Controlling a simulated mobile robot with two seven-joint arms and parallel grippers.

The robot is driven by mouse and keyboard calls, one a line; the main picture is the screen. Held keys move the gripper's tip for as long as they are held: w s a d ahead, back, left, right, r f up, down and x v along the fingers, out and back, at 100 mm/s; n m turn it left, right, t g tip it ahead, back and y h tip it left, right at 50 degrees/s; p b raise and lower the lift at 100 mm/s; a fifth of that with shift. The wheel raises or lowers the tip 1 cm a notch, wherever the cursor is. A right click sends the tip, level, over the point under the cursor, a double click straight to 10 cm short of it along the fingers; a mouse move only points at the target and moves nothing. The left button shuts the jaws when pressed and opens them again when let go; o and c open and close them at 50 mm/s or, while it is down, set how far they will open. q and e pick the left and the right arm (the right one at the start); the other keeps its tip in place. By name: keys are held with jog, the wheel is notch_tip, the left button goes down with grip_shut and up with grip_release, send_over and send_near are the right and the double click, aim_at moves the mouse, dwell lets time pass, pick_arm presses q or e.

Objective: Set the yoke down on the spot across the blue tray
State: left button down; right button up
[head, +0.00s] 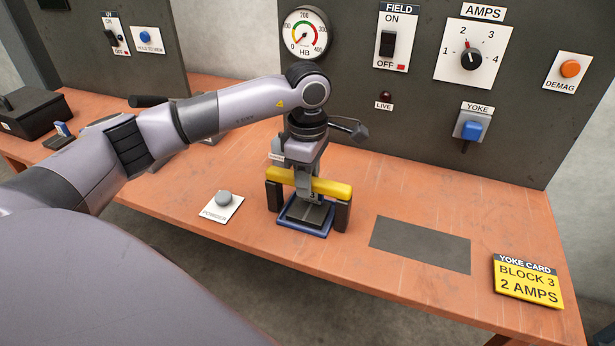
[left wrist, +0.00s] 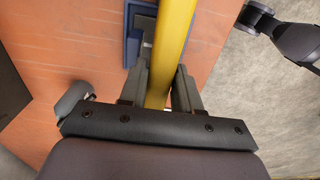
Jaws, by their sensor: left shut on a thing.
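The yoke is a yellow bar (head: 325,184) with two dark legs. It stands across the blue tray (head: 290,228), with one leg on each side of it; I cannot tell whether the legs touch the bench. A dark block (head: 306,212) lies in the tray. My left gripper (head: 308,190) is above the tray and shut on the yellow bar at its middle. In the left wrist view the bar (left wrist: 172,45) runs between the two fingers (left wrist: 164,88), and part of the blue tray (left wrist: 131,35) shows beside it.
A dark grey rectangle (head: 420,244) lies on the orange bench right of the tray. A yellow yoke card (head: 527,281) stands at the right front. A white plate with a grey knob (head: 222,203) is left of the tray. The control panel (head: 440,130) rises behind.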

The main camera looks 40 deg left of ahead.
pick_arm(q)
jog(key=shift+f, duration=0.15)
jog(key=c, duration=0.7)
grip_release()
jog(key=shift+f, duration=0.15)
notch_tip(320, 180, up, 6)
jog(key=shift+r, duration=0.75)
jog(key=shift+s, duration=0.1)
